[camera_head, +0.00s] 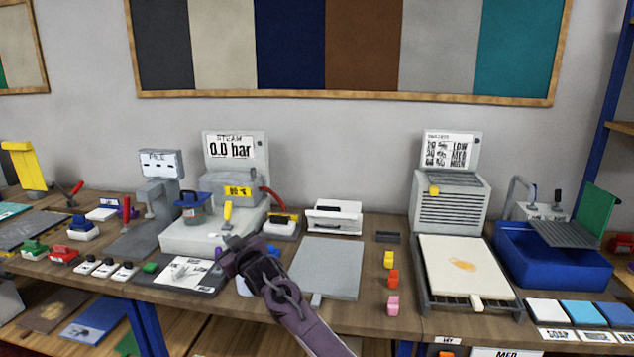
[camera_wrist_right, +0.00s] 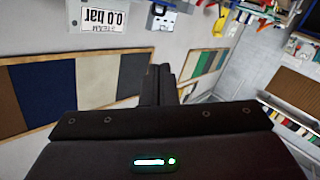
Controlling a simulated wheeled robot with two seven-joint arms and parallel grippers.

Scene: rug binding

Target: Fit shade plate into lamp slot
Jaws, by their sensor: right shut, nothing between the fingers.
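My right gripper (camera_head: 232,257) is shut and empty, above the bench front between a dark board with a white card (camera_head: 183,273) and a grey flat plate with a short handle (camera_head: 326,268). In the right wrist view its dark fingers (camera_wrist_right: 160,84) stand together, with nothing seen between them. No shade plate or lamp slot can be made out for sure. A yellow upright stand (camera_head: 27,165) is at the far left. My left gripper is not in view.
The steam machine (camera_head: 212,232) stands behind my right gripper. A grey heater (camera_head: 450,197), a pale board with an orange stain (camera_head: 464,265) and a blue tub (camera_head: 553,265) are to the right. Small coloured blocks (camera_head: 392,281) stand between the plate and board.

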